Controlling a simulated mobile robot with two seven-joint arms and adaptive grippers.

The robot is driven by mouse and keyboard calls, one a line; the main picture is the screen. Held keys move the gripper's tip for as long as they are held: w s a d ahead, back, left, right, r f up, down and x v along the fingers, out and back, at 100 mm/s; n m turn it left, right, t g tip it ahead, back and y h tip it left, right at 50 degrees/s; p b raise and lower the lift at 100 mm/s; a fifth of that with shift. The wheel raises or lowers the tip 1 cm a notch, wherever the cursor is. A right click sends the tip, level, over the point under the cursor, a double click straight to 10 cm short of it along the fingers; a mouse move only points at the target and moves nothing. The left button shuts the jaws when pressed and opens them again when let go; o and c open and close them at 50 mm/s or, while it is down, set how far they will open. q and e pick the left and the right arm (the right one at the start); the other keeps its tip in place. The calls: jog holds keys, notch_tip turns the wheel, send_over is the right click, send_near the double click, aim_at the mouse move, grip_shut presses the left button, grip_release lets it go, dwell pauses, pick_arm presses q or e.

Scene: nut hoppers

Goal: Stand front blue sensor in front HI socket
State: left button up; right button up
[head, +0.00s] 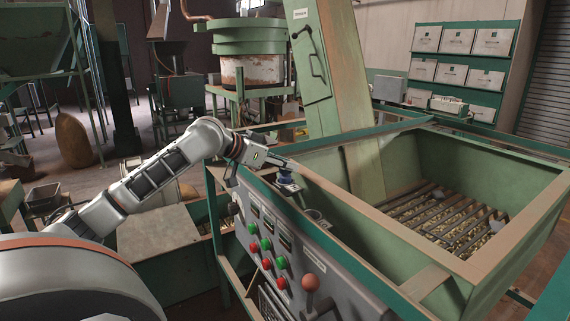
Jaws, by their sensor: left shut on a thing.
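My left gripper (287,166) reaches in from the left, over the near ledge of the green hopper. It is shut on the blue sensor (286,178), which looks upright under the fingertips. The sensor is at or just above the ledge, and I cannot tell whether its foot touches a socket. The spot right under the sensor is hidden. A small round socket-like fitting (316,215) shows on the ledge nearer to me, to the right of the sensor. No HI lettering is readable. My right gripper is out of view.
The control panel (292,237) below the ledge carries green and red buttons and a red-knobbed lever (310,284). The open green hopper (500,160) holds nuts under a bar grate (440,215). A tall green chute (345,80) rises behind the gripper.

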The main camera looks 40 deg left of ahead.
pick_arm(q)
jog(key=shift+f, duration=0.25)
jog(key=o, duration=0.9)
